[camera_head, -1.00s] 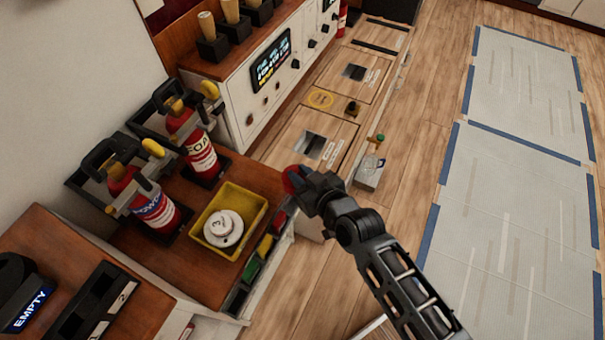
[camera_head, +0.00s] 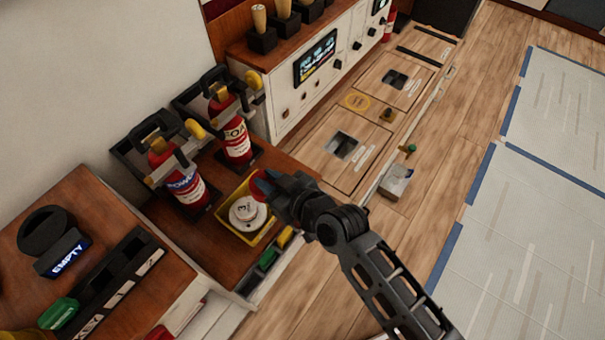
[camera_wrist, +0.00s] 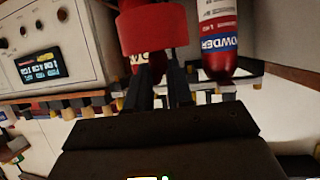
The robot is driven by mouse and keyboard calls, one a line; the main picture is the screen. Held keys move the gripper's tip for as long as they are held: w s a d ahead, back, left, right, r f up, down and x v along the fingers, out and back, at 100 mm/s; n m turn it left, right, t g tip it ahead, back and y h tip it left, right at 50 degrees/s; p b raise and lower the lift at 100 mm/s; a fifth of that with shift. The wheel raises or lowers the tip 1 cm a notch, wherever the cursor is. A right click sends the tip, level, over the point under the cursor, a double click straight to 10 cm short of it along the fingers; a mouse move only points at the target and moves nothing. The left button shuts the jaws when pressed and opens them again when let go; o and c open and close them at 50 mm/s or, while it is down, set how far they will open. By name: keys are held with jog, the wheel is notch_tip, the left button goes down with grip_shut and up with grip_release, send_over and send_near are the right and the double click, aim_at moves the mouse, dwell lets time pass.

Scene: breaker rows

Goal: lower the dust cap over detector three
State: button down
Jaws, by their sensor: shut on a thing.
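The dust cap (camera_wrist: 155,28) is a red round cup. My gripper (camera_wrist: 165,85) is shut on it in the wrist view. In the head view the red cap (camera_head: 258,187) shows partly, behind the dark fingers of my gripper (camera_head: 268,186). Detector three (camera_head: 245,213) is a white round unit marked 3, lying in a yellow tray (camera_head: 234,231) on the wooden counter. The cap appears at the detector's upper right edge in the head view, apart from its centre; the height between them is hard to tell. The detector is not visible in the wrist view.
Two red extinguishers, powder (camera_head: 180,182) and foam (camera_head: 233,135), stand in brackets behind the tray. A white panel with a display (camera_head: 316,59) stands farther back.

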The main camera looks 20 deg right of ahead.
jog(key=r+n+y, duration=0.2)
send_over(252, 213)
jog(key=shift+f+g, duration=0.15)
jog(key=shift+g, duration=0.25)
jog(key=shift+f, duration=0.15)
notch_tip(252, 213, down, 6)
jog(key=b, duration=0.6)
jog(key=shift+f+b, duration=1.3)
jog(key=shift+b, duration=0.55)
dwell(1.6)
jog(key=c, duration=0.9)
grip_release()
jog(key=shift+v, duration=3.9)
